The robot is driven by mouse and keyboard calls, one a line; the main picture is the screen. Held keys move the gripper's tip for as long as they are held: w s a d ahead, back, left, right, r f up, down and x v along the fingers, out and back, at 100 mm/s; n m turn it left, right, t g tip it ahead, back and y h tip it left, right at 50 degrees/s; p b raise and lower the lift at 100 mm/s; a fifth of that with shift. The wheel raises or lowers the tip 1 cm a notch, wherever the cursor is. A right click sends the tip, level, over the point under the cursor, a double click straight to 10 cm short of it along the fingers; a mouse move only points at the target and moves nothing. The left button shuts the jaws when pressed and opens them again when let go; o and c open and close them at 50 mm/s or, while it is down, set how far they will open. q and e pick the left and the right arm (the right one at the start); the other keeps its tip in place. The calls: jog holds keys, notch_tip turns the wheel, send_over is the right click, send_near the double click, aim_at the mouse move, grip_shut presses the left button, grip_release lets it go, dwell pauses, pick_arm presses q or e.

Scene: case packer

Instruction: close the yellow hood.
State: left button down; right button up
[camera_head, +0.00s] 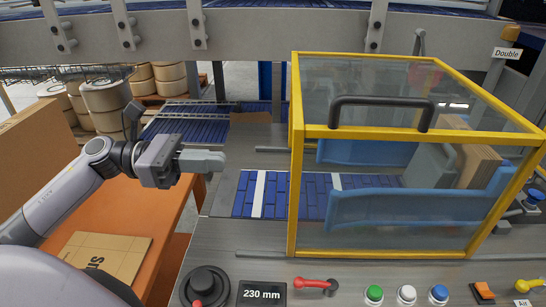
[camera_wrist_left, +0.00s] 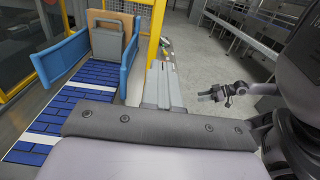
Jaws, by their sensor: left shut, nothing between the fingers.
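The yellow hood (camera_head: 415,136) is a yellow frame with clear panels, over the right part of the blue conveyor (camera_head: 275,195). Its lower front bar lies close to the grey deck, and I cannot tell whether it is latched. A black handle (camera_head: 383,104) is on its upper front bar. Part of a yellow frame (camera_wrist_left: 157,35) also shows in the left wrist view. My left gripper (camera_head: 217,161) is shut and empty, left of the hood and apart from it. A gripper, likely my right (camera_wrist_left: 213,94), shows small in the left wrist view, away from the hood; its jaws are unclear.
Blue guides (camera_head: 420,207) and a brown carton (camera_head: 477,165) are inside the hood. A red lever (camera_head: 315,283) and several buttons line the front deck. A flat carton (camera_head: 105,254) lies on the orange surface at left. The grey beam (camera_head: 270,32) crosses above.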

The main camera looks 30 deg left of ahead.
pick_arm(q)
jog(key=p+x, duration=0.3)
jog(key=x, duration=0.7)
jog(key=shift+w+d, duration=0.2)
jog(key=shift+d, duration=0.1)
pick_arm(e)
jog(key=shift+w+r, duration=0.15)
jog(key=shift+r, duration=1.65)
